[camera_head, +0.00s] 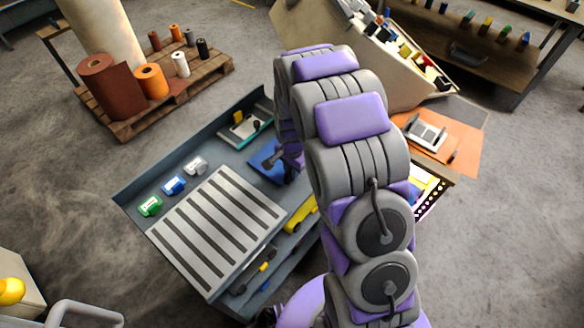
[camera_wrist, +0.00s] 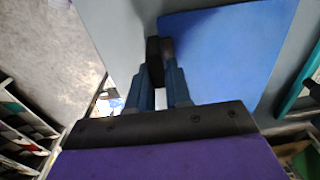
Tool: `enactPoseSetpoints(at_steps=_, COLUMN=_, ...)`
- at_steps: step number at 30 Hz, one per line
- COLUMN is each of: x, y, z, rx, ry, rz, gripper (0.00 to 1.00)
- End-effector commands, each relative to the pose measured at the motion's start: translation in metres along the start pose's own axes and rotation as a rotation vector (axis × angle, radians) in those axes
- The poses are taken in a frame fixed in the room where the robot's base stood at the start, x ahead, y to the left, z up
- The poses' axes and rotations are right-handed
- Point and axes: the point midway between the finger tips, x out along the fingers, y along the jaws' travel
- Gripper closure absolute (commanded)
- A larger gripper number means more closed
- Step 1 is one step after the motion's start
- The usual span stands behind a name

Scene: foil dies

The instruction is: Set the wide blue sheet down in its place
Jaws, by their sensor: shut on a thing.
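The wide blue sheet (camera_head: 262,160) is a flat blue rectangle over the blue-grey workbench, partly hidden by my arm in the head view. In the wrist view the sheet (camera_wrist: 235,50) fills the upper right, at or just above the grey bench surface; I cannot tell whether it touches it. My gripper (camera_wrist: 158,62) is shut on the sheet's near left edge. In the head view my gripper (camera_head: 282,162) is a small dark shape at the sheet's right side.
A yellow tool (camera_head: 300,214) lies on the near side. An orange board (camera_head: 458,145) is at the right.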

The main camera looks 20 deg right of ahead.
Motion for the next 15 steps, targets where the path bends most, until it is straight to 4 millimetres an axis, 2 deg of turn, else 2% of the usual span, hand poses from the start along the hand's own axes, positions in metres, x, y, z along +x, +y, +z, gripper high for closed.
enactPoseSetpoints(at_steps=15, x=0.0041, y=0.0, z=0.0, rx=0.0, ry=0.0, rz=0.0, gripper=1.0)
